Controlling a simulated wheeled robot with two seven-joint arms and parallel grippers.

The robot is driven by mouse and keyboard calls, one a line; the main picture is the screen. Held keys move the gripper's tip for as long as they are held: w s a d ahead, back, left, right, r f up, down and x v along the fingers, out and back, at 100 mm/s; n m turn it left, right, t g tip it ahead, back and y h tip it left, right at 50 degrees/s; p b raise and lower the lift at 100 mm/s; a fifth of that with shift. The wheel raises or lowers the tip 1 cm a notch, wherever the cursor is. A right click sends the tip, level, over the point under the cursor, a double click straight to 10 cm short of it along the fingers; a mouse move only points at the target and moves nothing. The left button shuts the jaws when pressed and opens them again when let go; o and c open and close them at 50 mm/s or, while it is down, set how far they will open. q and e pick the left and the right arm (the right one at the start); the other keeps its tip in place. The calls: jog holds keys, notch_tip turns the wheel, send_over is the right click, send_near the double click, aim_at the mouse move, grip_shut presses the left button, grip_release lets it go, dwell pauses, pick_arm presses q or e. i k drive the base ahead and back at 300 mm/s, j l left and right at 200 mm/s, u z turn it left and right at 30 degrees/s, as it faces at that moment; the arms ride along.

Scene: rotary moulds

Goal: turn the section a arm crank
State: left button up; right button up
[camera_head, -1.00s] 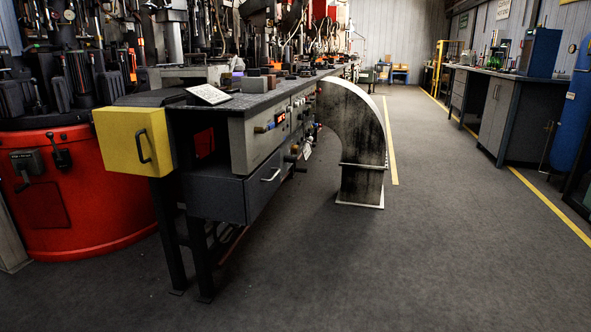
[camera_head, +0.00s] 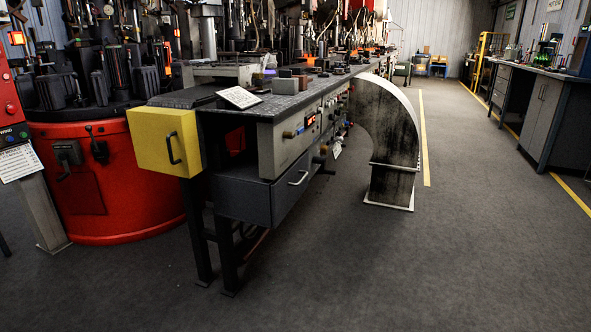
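A red round machine base (camera_head: 125,200) stands at the left under a ring of dark moulds and tools. On its side is a dark box with a crank-like handle (camera_head: 66,158), and beside it a small dark lever (camera_head: 97,145). I cannot read any label that says which of these is the section a arm crank. Neither of my grippers shows in this view.
A long workbench (camera_head: 245,195) with a yellow drawer box (camera_head: 166,140) juts out right of the red base. A control post (camera_head: 40,195) with a red panel stands at the left edge. A curved grey duct (camera_head: 400,130) stands past the bench. The near floor is clear.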

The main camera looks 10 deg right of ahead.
aim_at(316, 160)
jog(key=i+l+u, duration=0.2)
jog(key=i+l, duration=0.15)
jog(key=i+l+u, duration=0.45)
jog(key=l, duration=0.4)
jog(key=i+l, duration=0.3)
jog(key=i, duration=0.2)
jog(key=i+l, duration=0.3)
jog(key=i, duration=0.2)
